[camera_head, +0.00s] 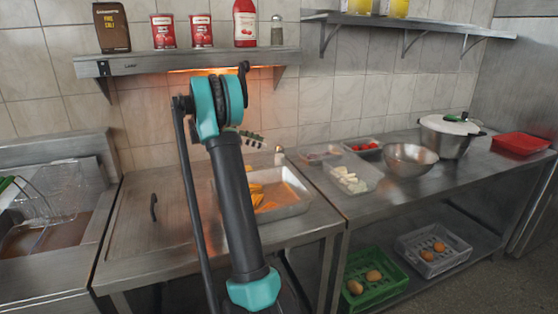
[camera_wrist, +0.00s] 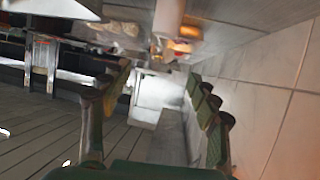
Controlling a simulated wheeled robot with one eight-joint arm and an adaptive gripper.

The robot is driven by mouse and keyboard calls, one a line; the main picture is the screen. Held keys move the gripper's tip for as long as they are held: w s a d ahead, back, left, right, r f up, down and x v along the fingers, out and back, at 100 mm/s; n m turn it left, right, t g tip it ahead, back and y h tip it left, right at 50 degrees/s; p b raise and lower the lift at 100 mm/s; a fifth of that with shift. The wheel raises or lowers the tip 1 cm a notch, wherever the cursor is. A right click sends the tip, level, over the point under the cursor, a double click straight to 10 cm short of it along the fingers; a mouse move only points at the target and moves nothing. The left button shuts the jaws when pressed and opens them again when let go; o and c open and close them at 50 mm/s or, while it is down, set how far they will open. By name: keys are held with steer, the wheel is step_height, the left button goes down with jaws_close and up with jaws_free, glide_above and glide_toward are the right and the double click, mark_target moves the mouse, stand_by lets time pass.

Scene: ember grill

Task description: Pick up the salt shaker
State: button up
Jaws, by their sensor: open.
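A small pale shaker (camera_head: 279,155) stands at the back of the metal counter, just right of the orange-filled tray; it looks like the salt shaker, but no label can be read. My gripper (camera_head: 250,136) is partly hidden behind my arm, low near the wall, a little left of the shaker and apart from it. In the wrist view my gripper (camera_wrist: 162,95) is open, its fingers wide apart with nothing between them. A pale cylinder (camera_wrist: 168,18), probably the same shaker, shows at the top, beyond the fingertips. Another shaker (camera_head: 277,30) stands on the wall shelf.
A tray of orange food (camera_head: 285,205) lies below my gripper. A clear container (camera_head: 353,180), a steel bowl (camera_head: 408,160) and a lidded pot (camera_head: 450,138) stand to the right. The wall shelf (camera_head: 200,60) with tins and bottles is above. The tiled wall is close behind.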

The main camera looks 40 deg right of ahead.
mark_target(280, 147)
steer(key=x, duration=1)
steer(key=shift+w+a+f, duration=0.1)
steer(key=shift+f, duration=0.1)
jaws_close()
